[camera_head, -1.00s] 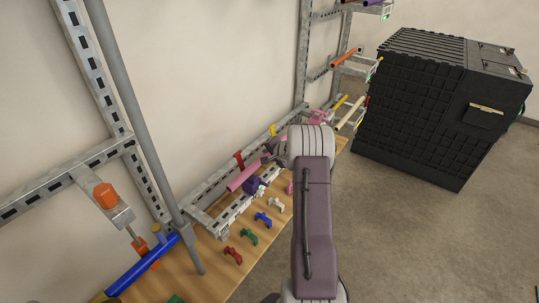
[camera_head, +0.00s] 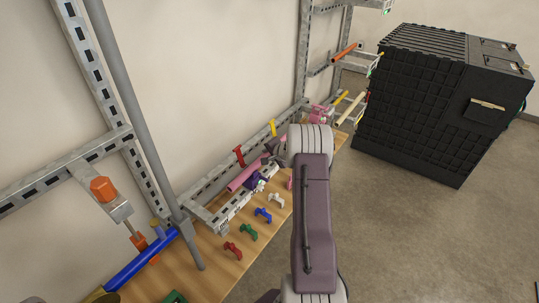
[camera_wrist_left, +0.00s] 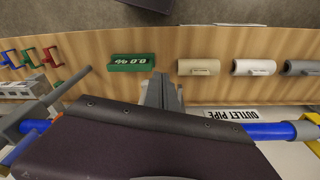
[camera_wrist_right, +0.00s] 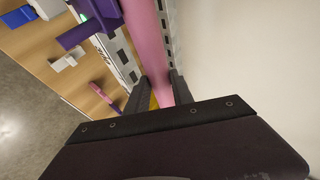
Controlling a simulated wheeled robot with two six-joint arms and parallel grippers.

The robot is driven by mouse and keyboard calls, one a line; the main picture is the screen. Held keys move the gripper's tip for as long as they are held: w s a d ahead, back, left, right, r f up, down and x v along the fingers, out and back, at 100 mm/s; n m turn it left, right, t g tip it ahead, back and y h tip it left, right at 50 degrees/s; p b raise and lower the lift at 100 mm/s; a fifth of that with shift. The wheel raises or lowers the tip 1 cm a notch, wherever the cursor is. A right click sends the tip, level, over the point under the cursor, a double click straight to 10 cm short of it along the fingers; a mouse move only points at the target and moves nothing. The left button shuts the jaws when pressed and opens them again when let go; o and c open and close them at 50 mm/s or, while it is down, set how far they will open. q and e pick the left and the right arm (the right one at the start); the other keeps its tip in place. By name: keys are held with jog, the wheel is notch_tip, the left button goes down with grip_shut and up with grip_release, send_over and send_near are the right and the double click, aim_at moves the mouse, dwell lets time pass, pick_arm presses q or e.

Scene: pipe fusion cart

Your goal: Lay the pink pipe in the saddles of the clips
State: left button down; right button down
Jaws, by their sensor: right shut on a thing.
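My right gripper (camera_wrist_right: 160,92) is shut on the pink pipe (camera_wrist_right: 152,50), which runs lengthwise between its fingers. In the head view the pipe (camera_head: 243,178) lies along the rail above the bench, its near end free; my right arm hides its far part. A purple clip (camera_head: 257,181) is beside the pipe; it also shows in the right wrist view (camera_wrist_right: 88,30). A red clip (camera_head: 239,155) and a yellow clip (camera_head: 272,128) stand behind it. I cannot tell whether the pipe touches any saddle. My left gripper (camera_wrist_left: 163,92) is shut and empty above the bench.
Loose red (camera_head: 233,249), green (camera_head: 248,232), blue (camera_head: 263,214) and white (camera_head: 276,200) clips lie along the bench front.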

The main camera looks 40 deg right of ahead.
jog(key=c, duration=1)
grip_release()
jog(key=p+v, duration=0.1)
jog(key=v, duration=0.8)
